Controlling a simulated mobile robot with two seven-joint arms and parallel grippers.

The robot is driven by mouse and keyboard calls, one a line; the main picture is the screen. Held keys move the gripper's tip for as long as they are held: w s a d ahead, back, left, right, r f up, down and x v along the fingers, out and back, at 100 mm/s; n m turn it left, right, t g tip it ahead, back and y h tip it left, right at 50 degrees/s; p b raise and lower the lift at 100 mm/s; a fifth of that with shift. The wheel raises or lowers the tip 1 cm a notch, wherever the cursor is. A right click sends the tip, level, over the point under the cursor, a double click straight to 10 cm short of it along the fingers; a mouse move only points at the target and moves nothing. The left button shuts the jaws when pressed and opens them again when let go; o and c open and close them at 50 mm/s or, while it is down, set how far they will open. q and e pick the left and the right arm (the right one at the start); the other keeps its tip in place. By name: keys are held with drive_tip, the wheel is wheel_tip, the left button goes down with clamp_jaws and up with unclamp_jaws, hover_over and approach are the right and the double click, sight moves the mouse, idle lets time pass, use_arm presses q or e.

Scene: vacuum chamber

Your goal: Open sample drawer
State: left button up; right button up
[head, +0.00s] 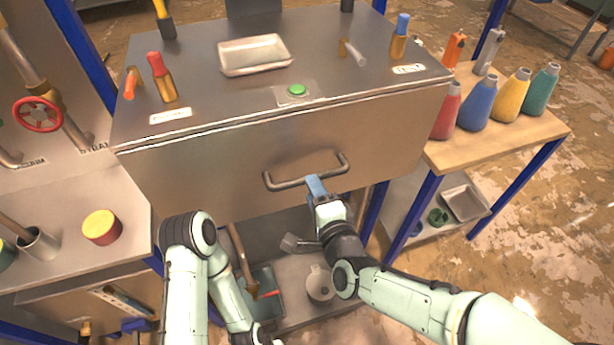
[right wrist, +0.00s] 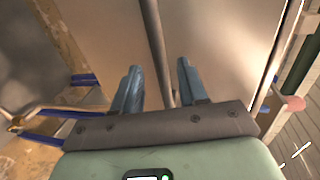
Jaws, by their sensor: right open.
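The sample drawer (head: 225,158) is a wide brushed-metal front below the chamber's worktop, and it looks closed. Its dark bar handle (head: 270,182) runs across the lower middle of the front. My right gripper (head: 315,183) is at the middle of this handle, with its blue fingers partly hiding the bar. In the right wrist view the right gripper (right wrist: 158,80) is open, and the handle bar (right wrist: 153,42) passes between the two fingers with gaps on both sides. My left arm reaches in at the bottom left, but its gripper does not show.
A side table (head: 500,147) at the right holds colored bottles. A lower shelf (head: 290,292) with loose items lies beneath the drawer.

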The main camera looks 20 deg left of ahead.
drive_tip(key=x, duration=0.5)
drive_tip(key=shift+w+a, duration=0.1)
clamp_jaws()
